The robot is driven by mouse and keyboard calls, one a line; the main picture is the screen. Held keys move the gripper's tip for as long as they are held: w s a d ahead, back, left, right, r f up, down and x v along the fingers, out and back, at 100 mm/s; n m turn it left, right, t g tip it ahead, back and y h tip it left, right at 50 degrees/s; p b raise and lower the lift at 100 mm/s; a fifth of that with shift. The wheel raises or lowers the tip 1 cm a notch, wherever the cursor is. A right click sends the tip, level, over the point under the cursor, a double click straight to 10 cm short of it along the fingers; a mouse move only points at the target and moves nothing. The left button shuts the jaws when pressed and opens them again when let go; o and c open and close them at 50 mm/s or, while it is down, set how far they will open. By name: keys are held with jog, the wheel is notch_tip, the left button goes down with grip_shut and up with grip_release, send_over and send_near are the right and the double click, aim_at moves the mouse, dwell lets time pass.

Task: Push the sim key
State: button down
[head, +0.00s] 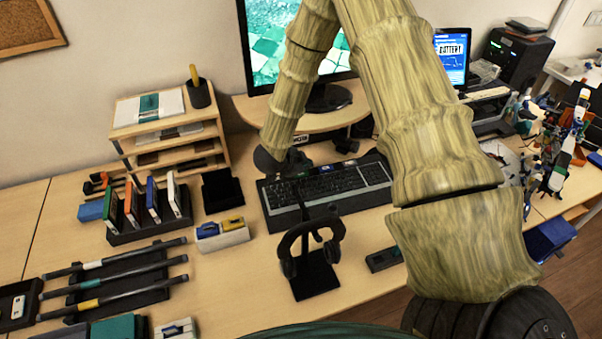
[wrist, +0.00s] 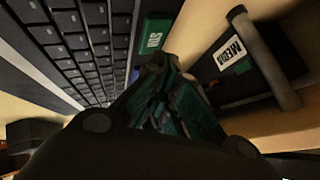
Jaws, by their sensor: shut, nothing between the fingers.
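The green sim key (wrist: 152,38), with white lettering, shows in the wrist view at the end of the black keyboard (wrist: 75,45). My gripper (wrist: 165,68) is shut and empty, and its fingertips are right beside the key's near edge, covering part of it. I cannot tell whether they touch it. In the head view my gripper (head: 296,163) is over the back left corner of the keyboard (head: 330,188), and the sim key is hidden there.
A headset on a stand (head: 312,255) stands in front of the keyboard. A monitor (head: 300,50) on a riser is behind it. A wooden shelf (head: 170,130) stands to the left. In the wrist view a panel labelled MEDIA (wrist: 228,53) and a grey bar (wrist: 265,58) lie close by.

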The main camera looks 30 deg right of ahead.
aim_at(303, 174)
jog(key=shift+r, duration=0.1)
jog(key=shift+r+p, duration=1.8)
jog(key=shift+r, duration=0.6)
